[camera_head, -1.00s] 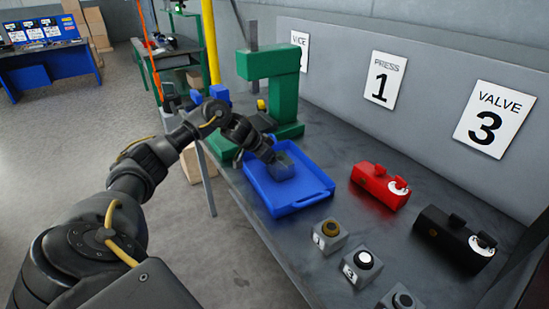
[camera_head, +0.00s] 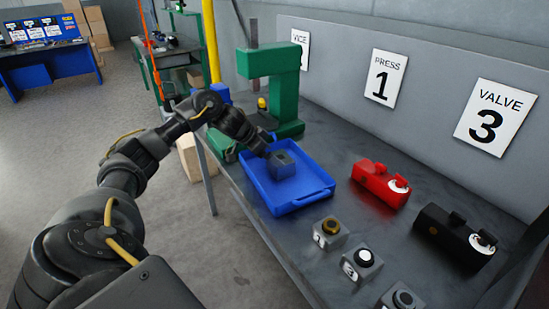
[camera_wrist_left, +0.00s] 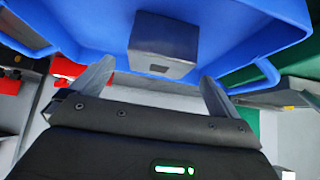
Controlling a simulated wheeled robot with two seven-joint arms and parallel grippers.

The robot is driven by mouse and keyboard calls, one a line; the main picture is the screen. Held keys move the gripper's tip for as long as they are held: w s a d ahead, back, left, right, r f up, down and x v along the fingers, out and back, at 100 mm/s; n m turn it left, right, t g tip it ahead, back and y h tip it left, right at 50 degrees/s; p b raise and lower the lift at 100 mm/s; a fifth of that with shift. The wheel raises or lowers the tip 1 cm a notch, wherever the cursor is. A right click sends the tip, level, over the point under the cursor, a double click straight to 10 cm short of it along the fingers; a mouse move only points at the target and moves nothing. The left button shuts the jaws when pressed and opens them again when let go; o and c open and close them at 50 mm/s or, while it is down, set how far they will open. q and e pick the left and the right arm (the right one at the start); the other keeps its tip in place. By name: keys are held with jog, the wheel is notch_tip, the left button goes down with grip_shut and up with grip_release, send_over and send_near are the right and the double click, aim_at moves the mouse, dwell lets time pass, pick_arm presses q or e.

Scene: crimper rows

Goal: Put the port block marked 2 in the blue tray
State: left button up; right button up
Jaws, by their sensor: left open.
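A grey port block (camera_head: 282,165) sits inside the blue tray (camera_head: 312,201), near its far left part; I cannot read a mark on it. In the left wrist view the same block (camera_wrist_left: 163,46) is in front of my fingers, against the blue tray (camera_wrist_left: 225,42). My left gripper (camera_head: 266,149) is at the tray's far left side, just behind the block. In the left wrist view its fingers (camera_wrist_left: 156,72) are spread apart with nothing between them, one on each side of the block and short of it. My right gripper is not in view.
Several port blocks stand in front of the tray, including one with a brownish ring (camera_head: 329,233) and one with a white ring (camera_head: 362,264). A red unit (camera_head: 378,186) and a black unit (camera_head: 452,240) stand to the right. A green press (camera_head: 285,88) stands behind the tray.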

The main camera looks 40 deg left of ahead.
pick_arm(q)
jog(key=v, duration=0.8)
jog(key=shift+s+r+b, duration=0.25)
jog(key=shift+r+b, duration=0.05)
jog(key=shift+b, duration=0.1)
